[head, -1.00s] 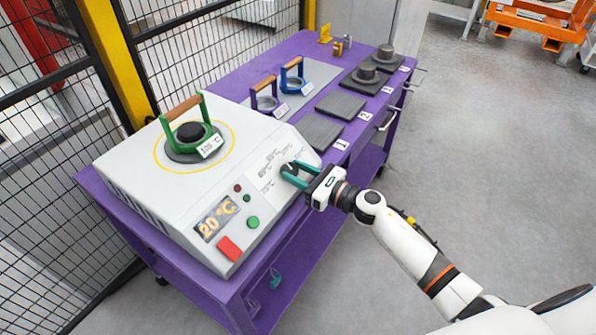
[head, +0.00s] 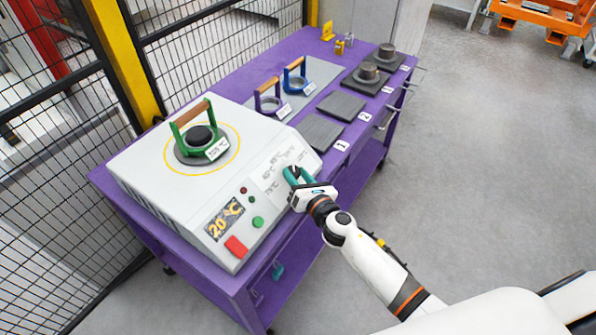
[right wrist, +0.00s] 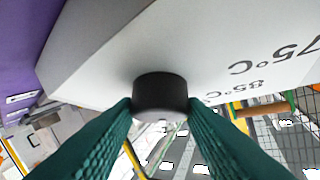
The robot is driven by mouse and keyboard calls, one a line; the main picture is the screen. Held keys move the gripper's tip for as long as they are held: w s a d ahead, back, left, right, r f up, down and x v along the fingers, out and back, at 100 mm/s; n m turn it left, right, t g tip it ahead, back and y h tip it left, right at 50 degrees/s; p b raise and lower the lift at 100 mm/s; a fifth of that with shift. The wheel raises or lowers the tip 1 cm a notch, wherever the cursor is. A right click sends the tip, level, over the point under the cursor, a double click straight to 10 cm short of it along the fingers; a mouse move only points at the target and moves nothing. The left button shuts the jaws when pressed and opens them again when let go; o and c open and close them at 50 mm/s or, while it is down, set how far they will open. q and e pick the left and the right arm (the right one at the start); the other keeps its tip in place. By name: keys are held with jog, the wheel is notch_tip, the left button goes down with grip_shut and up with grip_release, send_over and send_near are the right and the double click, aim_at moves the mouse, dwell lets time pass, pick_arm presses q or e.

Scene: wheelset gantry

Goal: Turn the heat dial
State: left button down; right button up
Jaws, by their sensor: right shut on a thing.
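The heat dial (right wrist: 160,95) is a black round knob on the sloped front panel of the white heater (head: 150,160). Temperature labels are printed around it. My right gripper (head: 294,176) has its teal fingers at the dial, one on each side. In the right wrist view, both fingertips (right wrist: 160,108) touch the dial's sides, so the gripper is shut on it. In the head view the fingers mostly hide the dial. The heater's display (head: 224,217) reads 20 °C. My left gripper is not in view.
A green-framed ring with a wooden handle (head: 192,122) stands on the heater's plate. A red button (head: 236,246) and green button (head: 258,222) sit on the panel. Purple and blue handled rings, dark plates and grey parts stand farther back on the purple table (head: 262,72).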

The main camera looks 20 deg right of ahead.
jog(key=shift+m+h, duration=0.3)
jog(key=o, duration=1)
jog(key=shift+s+d+r+b, duration=0.2)
jog(key=shift+s+d+r, duration=0.1)
jog(key=shift+s, duration=1.65)
jog(key=shift+s+d+r+b, duration=0.15)
jog(key=shift+s+d, duration=0.15)
jog(key=shift+s, duration=1.7)
jog(key=shift+s+d+r+b, duration=0.2)
jog(key=shift+s+d+r, duration=0.1)
jog(key=shift+s, duration=1.65)
jog(key=shift+f, duration=0.1)
